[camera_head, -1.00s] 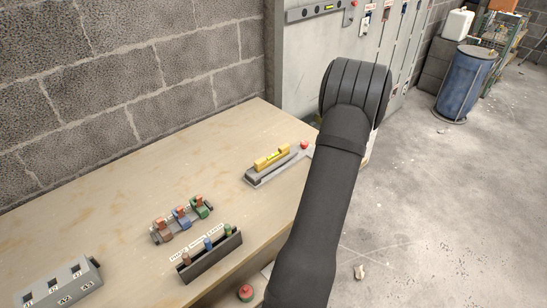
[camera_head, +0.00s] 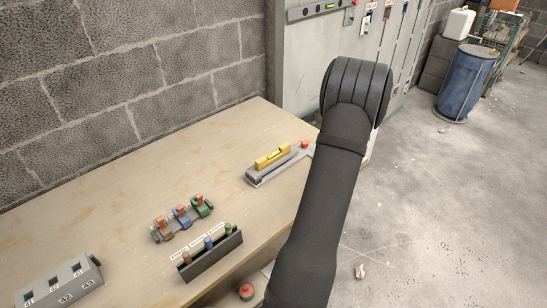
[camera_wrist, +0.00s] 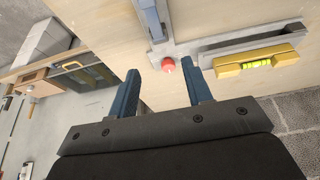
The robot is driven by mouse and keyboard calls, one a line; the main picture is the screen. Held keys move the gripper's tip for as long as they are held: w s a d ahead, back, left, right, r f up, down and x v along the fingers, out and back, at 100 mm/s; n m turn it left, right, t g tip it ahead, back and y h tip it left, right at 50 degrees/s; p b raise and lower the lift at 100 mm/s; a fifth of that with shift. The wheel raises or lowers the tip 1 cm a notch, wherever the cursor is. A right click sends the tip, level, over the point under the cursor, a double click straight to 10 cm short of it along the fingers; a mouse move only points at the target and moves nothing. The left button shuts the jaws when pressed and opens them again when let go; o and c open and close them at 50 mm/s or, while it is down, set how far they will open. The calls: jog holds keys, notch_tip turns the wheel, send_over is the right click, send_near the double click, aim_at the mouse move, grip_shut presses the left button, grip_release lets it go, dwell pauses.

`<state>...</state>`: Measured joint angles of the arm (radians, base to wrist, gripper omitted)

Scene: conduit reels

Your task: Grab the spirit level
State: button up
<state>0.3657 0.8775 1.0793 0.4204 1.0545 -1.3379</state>
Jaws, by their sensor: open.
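A yellow spirit level (camera_head: 272,157) with a green vial lies along a grey metal holder (camera_head: 285,168) on the wooden bench. In the wrist view the spirit level (camera_wrist: 257,61) is at the right, beside the grey holder (camera_wrist: 242,43). My gripper (camera_wrist: 165,80) is open, its two blue fingers apart and empty, to the left of the spirit level. A red knob (camera_wrist: 168,65) shows between the fingers in that view. In the head view my dark arm hides the gripper.
The wooden bench (camera_head: 120,170) also bears a rack of coloured clamps (camera_head: 182,217), a dark holder with coloured pegs (camera_head: 210,252) and a grey labelled block (camera_head: 62,287). A block wall stands behind.

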jog(key=s+a+r+n+g+h, duration=0.1)
jog(key=s+a+r+n, duration=0.1)
jog(key=a+n, duration=0.35)
jog(key=s+a+r+n+g+h, duration=0.1)
jog(key=s+a+r+n+h, duration=0.1)
jog(key=a, duration=0.7)
jog(key=n+t+h, duration=0.2)
jog(key=n+h, duration=0.1)
jog(key=n, duration=0.8)
send_near(262, 160)
jog(key=shift+m, duration=0.25)
jog(key=w+f, duration=0.1)
jog(key=w+d+f, duration=0.1)
jog(key=f, duration=0.1)
jog(key=w+d+f, duration=0.1)
jog(key=shift+d+f, duration=0.2)
jog(key=shift+f, duration=0.2)
jog(key=shift+w+x, duration=0.2)
jog(key=shift+x, duration=2.4)
jog(key=shift+a+r, duration=0.1)
grip_shut()
